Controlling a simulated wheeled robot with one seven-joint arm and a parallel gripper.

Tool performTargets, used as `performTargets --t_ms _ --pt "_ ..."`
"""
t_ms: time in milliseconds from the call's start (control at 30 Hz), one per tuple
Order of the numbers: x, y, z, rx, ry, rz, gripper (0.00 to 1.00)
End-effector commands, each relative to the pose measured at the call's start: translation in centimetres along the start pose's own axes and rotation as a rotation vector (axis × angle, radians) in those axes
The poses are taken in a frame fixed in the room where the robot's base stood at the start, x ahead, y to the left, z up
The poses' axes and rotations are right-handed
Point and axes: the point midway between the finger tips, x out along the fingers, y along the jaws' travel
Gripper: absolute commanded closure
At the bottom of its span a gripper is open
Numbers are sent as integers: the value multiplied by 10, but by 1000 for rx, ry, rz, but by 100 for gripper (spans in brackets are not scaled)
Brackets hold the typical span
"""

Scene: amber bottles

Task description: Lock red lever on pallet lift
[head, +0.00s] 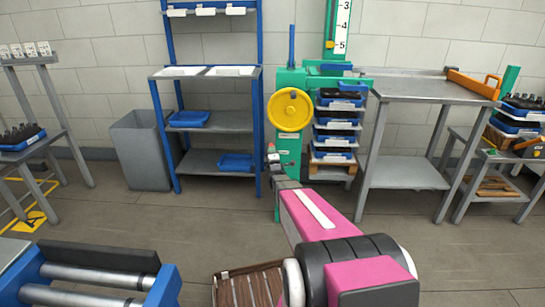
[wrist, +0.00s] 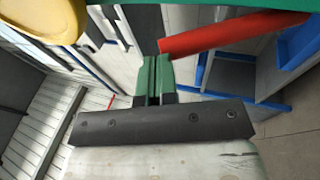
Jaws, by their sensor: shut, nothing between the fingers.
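The green pallet lift (head: 289,150) stands against the back wall, with a yellow handwheel (head: 290,109) on its front. In the wrist view the red lever (wrist: 222,29) slants across the top, with its lower left end just beyond my fingertips. The wheel's yellow rim (wrist: 40,18) fills that view's upper left corner. My gripper (wrist: 153,62) has its green fingers together and empty beside the lever's end; I cannot tell whether they touch it. In the head view my gripper (head: 271,157) is small, in front of the lift and below the wheel. The lever is not clear there.
A blue-framed shelf rack (head: 215,125) stands left of the lift, with a grey bin (head: 142,150) beside it. A roller conveyor (head: 85,280) lies front left.

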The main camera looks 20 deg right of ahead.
Motion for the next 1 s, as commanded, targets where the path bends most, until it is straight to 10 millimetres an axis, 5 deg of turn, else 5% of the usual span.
performTargets --t_ms 433,1000 --pt "4 1 0 2 0 -9 100" --pt "42 12 8 25 0 -130 100"
